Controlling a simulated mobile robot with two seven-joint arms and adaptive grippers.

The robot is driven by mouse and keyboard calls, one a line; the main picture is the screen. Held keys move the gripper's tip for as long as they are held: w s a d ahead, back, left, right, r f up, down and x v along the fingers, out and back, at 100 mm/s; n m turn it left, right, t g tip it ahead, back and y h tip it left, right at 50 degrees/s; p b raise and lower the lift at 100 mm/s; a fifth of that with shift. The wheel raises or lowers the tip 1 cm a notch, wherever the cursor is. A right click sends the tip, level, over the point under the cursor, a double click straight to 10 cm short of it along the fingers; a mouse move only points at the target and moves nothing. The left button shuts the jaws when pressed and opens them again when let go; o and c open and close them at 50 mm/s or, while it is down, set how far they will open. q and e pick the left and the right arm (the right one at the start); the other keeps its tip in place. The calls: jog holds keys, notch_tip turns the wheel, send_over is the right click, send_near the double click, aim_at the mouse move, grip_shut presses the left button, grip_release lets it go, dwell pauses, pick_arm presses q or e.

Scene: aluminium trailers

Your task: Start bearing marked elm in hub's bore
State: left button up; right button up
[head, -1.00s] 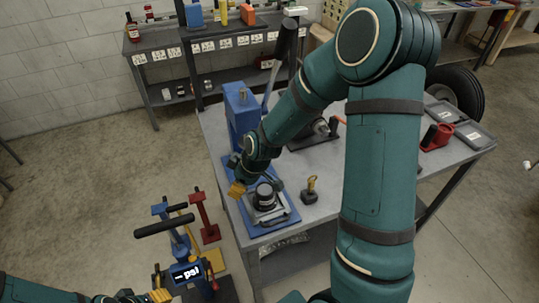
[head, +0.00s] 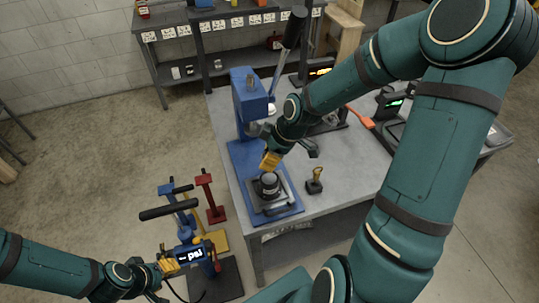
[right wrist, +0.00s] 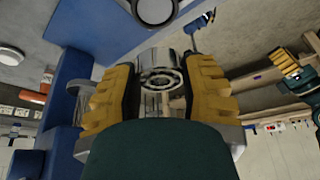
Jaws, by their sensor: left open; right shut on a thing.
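My right gripper (head: 270,160) is just above the dark round hub (head: 268,187), which sits on the blue press base. In the right wrist view its yellow fingers (right wrist: 160,85) are shut on a shiny steel bearing (right wrist: 161,68) with visible inner and outer rings. I cannot read an elm mark on it. My left gripper (head: 169,267) is open at the lower left, beside a blue unit with a psi display (head: 188,255).
A blue press (head: 248,95) with a long lever stands behind the hub on the grey table (head: 335,195). A small yellow-topped tool (head: 315,178) stands right of the hub. Red (head: 210,195) and blue stands are on the floor at left. A dark-rimmed disc (right wrist: 155,10) shows in the right wrist view.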

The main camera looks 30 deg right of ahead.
aim_at(267, 178)
jog(key=shift+f+b, duration=2.2)
jog(key=shift+f, duration=0.65)
jog(key=shift+p, duration=0.3)
jog(key=shift+f+b, duration=0.95)
jog(key=shift+f, duration=0.25)
jog(key=o, duration=1.2)
jog(key=v, duration=1.2)
